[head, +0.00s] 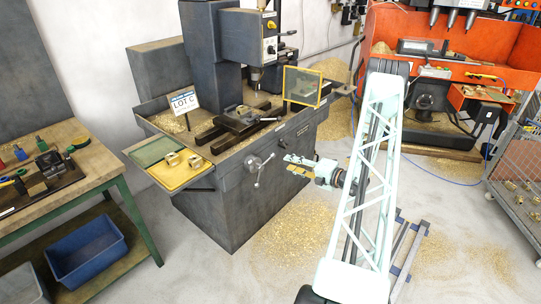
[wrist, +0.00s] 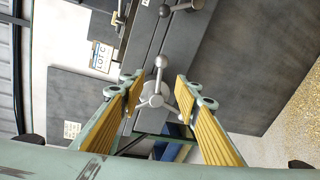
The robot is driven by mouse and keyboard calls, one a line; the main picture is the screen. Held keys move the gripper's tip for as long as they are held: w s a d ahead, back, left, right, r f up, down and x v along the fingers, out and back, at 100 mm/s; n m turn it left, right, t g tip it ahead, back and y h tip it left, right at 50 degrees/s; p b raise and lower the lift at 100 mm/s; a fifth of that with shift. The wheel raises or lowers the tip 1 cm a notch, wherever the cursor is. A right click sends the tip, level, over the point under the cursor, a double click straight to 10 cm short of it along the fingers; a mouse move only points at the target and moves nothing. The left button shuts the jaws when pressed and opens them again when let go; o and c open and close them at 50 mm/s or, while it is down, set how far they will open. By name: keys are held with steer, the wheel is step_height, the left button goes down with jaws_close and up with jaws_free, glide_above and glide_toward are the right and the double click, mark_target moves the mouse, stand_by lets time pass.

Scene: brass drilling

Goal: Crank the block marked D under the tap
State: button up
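The drilling machine's spindle (head: 255,76) points down over a dark vise (head: 240,120) on the machine table. Whether a block sits in the vise is too small to tell. Two brass blocks (head: 172,159) (head: 195,162) lie on the yellow tray (head: 178,179) at the table's left corner. No letter D is readable. A grey crank (head: 257,169) with ball-ended arms sticks out of the machine's front; it also shows in the wrist view (wrist: 153,96). My gripper (head: 292,165) is open and empty, right of the crank. In the wrist view the crank shows between my fingers (wrist: 160,90), seemingly beyond the tips.
A LOT C sign (head: 184,101) stands at the table's left. A yellow-framed guard (head: 303,86) stands at its right. A green tray (head: 156,150) lies beside the yellow one. A workbench (head: 70,175) with tools is at left.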

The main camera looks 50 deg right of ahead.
mark_target(259, 162)
steer(key=shift+s, duration=0.15)
stand_by(0.4)
steer(key=shift+w+d+f+b, duration=0.15)
steer(key=shift+w+f, duration=0.3)
steer(key=shift+w, duration=1.8)
steer(key=shift+w+f+b, duration=0.25)
steer(key=shift+w+f, duration=0.15)
steer(key=shift+w, duration=1.9)
steer(key=shift+w+d+f+b, duration=0.15)
steer(key=shift+w+f, duration=0.3)
steer(key=shift+w, duration=1.8)
steer(key=shift+a, duration=0.1)
jaws_close()
